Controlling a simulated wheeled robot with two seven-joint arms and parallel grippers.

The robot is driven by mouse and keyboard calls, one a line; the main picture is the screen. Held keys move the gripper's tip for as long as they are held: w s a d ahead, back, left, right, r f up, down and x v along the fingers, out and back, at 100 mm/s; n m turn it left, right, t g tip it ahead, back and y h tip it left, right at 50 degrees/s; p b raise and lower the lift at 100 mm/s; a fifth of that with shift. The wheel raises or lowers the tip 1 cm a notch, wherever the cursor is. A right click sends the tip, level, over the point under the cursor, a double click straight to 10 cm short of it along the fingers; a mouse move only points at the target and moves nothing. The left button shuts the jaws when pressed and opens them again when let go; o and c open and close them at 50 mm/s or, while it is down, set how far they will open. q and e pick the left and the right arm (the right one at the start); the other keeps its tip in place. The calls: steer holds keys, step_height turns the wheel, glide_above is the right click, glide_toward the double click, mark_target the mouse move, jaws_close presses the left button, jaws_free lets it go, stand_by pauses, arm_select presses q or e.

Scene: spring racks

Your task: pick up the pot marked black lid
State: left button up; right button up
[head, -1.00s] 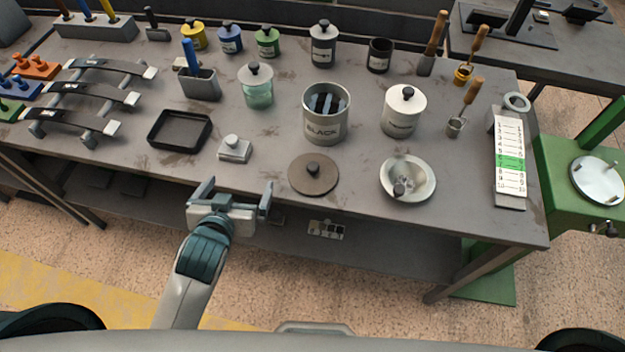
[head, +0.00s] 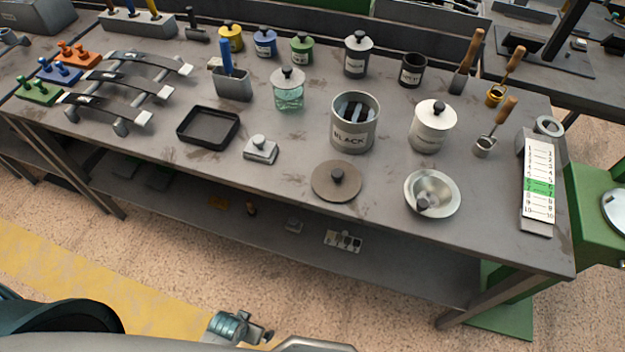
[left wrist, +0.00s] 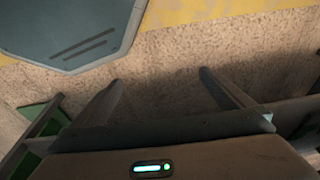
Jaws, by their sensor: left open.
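The pot marked BLACK (head: 350,138) is a grey open cylinder standing upright on the bench, with dark strips inside. A flat round brown-grey lid (head: 322,184) with a dark knob lies on the bench just in front of it, near the front edge, apart from the pot. My left gripper (left wrist: 161,79) is open and empty in the left wrist view, over the floor. In the head view only a little of my left arm shows at the bottom edge, well below and left of the lid. My right gripper is not in view.
A metal bowl (head: 450,204) lies right of the lid, and a white lidded pot (head: 430,135) stands behind it. A small grey block with a knob (head: 260,153) and a black tray (head: 208,126) are to the left. A lower shelf (head: 270,240) runs under the bench.

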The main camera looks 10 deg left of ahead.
arm_select(q)
steer(key=s+a+f+g+b, duration=0.1)
steer(key=s+a+f, duration=0.2)
steer(key=s+f, duration=1.5)
steer(key=shift+f+b, duration=0.15)
steer(key=shift+b, duration=0.25)
steer(key=shift+a, duration=0.1)
